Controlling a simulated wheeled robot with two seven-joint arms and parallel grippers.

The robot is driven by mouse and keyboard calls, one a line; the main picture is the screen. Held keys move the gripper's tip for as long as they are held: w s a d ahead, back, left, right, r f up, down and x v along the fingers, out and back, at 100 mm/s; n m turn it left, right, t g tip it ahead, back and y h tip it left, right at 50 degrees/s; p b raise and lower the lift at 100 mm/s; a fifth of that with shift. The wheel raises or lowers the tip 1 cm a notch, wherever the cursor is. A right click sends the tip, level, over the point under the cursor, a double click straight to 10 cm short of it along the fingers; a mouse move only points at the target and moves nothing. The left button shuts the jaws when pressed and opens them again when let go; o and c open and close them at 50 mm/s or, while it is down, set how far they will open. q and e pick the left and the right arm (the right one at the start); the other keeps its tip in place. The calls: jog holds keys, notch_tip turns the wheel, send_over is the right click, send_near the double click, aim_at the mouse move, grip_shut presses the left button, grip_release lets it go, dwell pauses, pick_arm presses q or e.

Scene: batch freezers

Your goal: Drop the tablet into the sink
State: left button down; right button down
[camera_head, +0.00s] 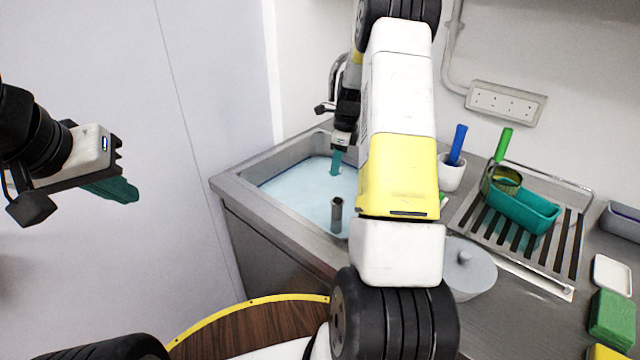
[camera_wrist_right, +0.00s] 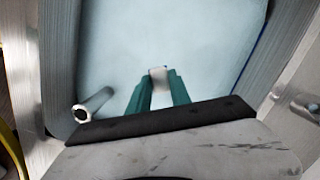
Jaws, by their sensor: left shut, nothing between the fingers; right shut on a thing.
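The sink (camera_head: 246,172) is a steel basin holding pale blue water, left of centre in the head view. It fills the upper part of the right wrist view (camera_wrist_right: 200,45). My right gripper (camera_head: 336,164) points down over the water, its teal fingers shut. In the right wrist view a small whitish tablet (camera_wrist_right: 158,78) sits between the fingertips. The tablet is not discernible in the head view, and its exact height above the water cannot be told. My left gripper (camera_head: 122,190) is shut and empty, away from the counter at the left.
A grey standpipe (camera_head: 337,214) rises from the sink near the right gripper. On the counter are a lidded grey pot (camera_head: 470,272), a white cup with a blue-handled tool (camera_head: 452,174), a drying rack with a teal scoop (camera_head: 525,211), and a green sponge (camera_head: 611,318).

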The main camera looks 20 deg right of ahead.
jog(key=c, duration=1.1)
grip_release()
jog(key=r, duration=0.5)
jog(key=d+r, duration=0.1)
jog(key=r, duration=0.1)
jog(key=shift+s+r, duration=0.3)
jog(key=shift+r, duration=0.05)
